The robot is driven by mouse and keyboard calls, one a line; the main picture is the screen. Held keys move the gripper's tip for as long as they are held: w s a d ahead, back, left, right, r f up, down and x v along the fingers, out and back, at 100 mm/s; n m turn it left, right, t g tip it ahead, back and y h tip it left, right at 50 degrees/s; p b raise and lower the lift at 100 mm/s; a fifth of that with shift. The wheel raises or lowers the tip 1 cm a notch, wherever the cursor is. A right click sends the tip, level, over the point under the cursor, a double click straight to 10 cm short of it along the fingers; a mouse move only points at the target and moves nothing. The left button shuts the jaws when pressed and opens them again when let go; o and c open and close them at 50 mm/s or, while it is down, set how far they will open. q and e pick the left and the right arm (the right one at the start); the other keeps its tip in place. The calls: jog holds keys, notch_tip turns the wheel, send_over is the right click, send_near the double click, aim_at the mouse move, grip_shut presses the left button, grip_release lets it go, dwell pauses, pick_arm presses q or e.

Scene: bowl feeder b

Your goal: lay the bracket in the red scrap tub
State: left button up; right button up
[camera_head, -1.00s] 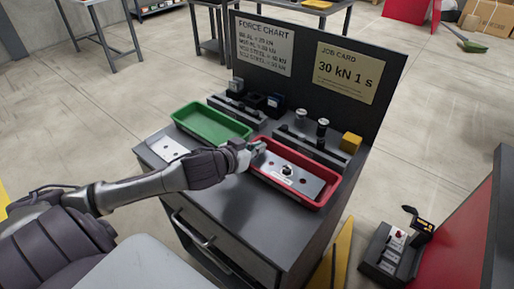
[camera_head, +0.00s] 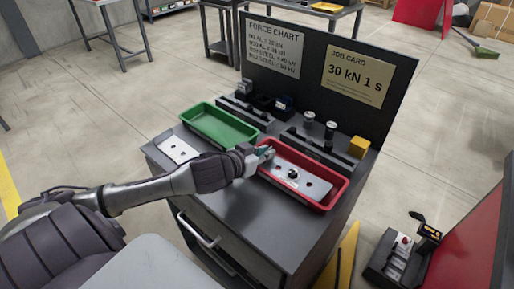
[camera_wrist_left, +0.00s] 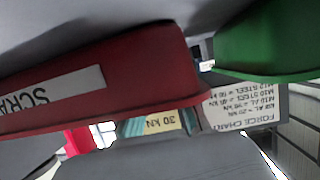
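A flat silver plate with holes, seemingly the bracket (camera_head: 311,184), lies in the red scrap tub (camera_head: 327,208) on the cabinet top. A dark-and-silver round piece stands on its middle. The tub also shows close up in the left wrist view (camera_wrist_left: 150,65), with a partly cut-off "SCRA" label. My left gripper (camera_head: 266,153) is at the tub's left end, by the rim. I cannot tell whether it touches the rim or whether its fingers are open. My right gripper is not in view.
A green tub (camera_head: 207,138) stands left of the red one. A pale plate with holes (camera_head: 176,149) lies at the cabinet's left edge. Dark fixtures (camera_head: 318,149) and a yellow block (camera_head: 358,147) stand behind the tubs, before an upright panel (camera_head: 313,80). The front cabinet top is clear.

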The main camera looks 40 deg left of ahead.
pick_arm(q)
jog(key=p+v, duration=0.1)
jog(key=v, duration=0.5)
jog(key=r+p+v, duration=0.1)
jog(key=v, duration=0.5)
jog(key=shift+r, duration=0.15)
dwell(0.4)
